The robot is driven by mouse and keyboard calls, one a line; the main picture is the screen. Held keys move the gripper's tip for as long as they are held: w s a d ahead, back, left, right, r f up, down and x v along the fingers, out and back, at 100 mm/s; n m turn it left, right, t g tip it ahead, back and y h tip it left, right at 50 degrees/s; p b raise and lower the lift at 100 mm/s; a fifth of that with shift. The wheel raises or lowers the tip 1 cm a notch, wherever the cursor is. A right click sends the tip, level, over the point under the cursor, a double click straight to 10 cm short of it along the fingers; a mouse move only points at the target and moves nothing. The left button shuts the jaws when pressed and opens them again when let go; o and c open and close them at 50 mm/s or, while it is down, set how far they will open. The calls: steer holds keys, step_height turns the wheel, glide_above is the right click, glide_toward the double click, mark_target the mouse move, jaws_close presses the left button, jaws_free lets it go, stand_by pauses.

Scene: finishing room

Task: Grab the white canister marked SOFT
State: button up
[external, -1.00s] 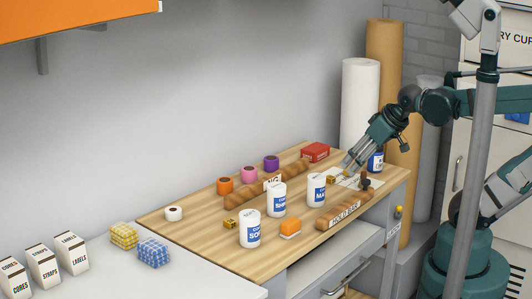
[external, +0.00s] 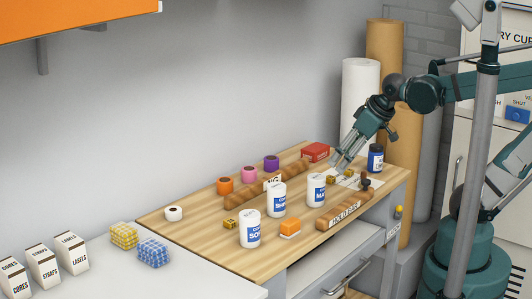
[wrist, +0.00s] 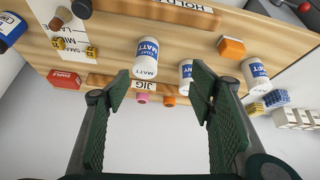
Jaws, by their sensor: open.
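The white canister marked SOFT (external: 250,230) stands upright near the front left of the wooden bench. In the wrist view the SOFT canister (wrist: 256,74) is at the right, partly cut off behind no finger but with only part of its label facing me. My gripper (external: 341,163) is open and empty above the right part of the bench, well away from SOFT. In the wrist view the open fingers (wrist: 163,82) frame the jig area. White canisters marked MATT (external: 316,188) and SHINY (external: 276,200) stand between my gripper and SOFT.
An orange block (external: 290,228) lies right of SOFT. A wooden hold bar (external: 343,214) runs along the front edge. A jig bar (external: 240,198) and coloured rolls (external: 249,175) line the back. A dark blue canister (external: 375,160) stands at the right.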

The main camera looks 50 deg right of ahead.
steer(key=w+a+r+n+g+p, duration=0.1)
steer(key=w+a+r+n+p, duration=0.1)
steer(key=w+a+n+p, duration=0.3)
steer(key=n+g+p, duration=0.5)
steer(key=n+p, duration=0.4)
steer(key=p, duration=0.1)
glide_above(250, 213)
steer(key=d, duration=0.1)
step_height(250, 213, down, 8)
steer(key=shift+r, duration=0.1)
steer(key=shift+a+f, duration=0.6)
steer(key=shift+f, duration=1.25)
steer(key=shift+f, duration=0.1)
steer(key=shift+s+a+f+b, duration=0.1)
steer(key=shift+f+b, duration=0.25)
steer(key=shift+f, duration=2.15)
